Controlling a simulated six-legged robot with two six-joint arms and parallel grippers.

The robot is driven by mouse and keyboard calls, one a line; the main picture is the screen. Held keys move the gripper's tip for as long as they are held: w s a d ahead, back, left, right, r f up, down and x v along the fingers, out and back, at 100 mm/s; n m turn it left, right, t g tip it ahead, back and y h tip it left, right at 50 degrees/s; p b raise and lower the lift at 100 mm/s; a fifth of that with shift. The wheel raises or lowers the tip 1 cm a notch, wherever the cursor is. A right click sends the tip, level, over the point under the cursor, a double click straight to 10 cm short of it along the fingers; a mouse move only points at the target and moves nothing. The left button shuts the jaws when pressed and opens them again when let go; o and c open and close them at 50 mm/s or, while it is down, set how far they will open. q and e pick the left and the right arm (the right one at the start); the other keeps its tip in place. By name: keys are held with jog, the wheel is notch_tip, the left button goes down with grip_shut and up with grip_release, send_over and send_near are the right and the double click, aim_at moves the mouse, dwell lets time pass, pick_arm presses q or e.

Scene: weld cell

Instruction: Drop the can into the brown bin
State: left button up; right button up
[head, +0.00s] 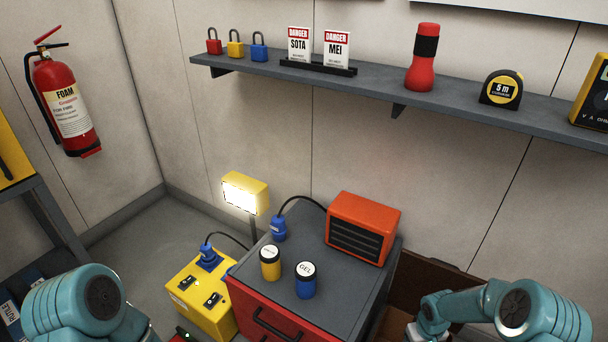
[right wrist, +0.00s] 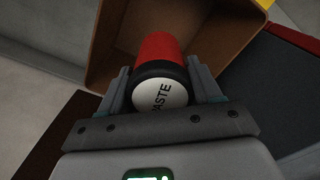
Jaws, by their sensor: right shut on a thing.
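The can (right wrist: 158,48) is red with a black rim and a white lid end reading "PASTE". My right gripper (right wrist: 160,85) is shut around it, with one finger on each side, in the right wrist view. The brown bin (right wrist: 222,28) lies beyond the can in that view, with the can's far end over its open inside. In the head view the brown bin (head: 432,278) is partly hidden behind the cabinet and my right arm. The held can and my right gripper's fingers do not show there. My left arm shows at lower left, but its gripper is out of frame.
A red cabinet (head: 262,312) with a grey top stands left of the bin. On it are a yellow jar (head: 270,265), a blue jar (head: 306,283) labelled "GEL" and an orange heater (head: 363,228). A yellow power box (head: 203,295) and a lit lamp (head: 243,193) stand further left.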

jog(key=shift+f, duration=0.45)
jog(key=o, duration=1.4)
jog(key=shift+r, duration=0.15)
notch_tip(320, 180, up, 16)
jog(key=p, duration=0.4)
jog(key=shift+r, duration=0.1)
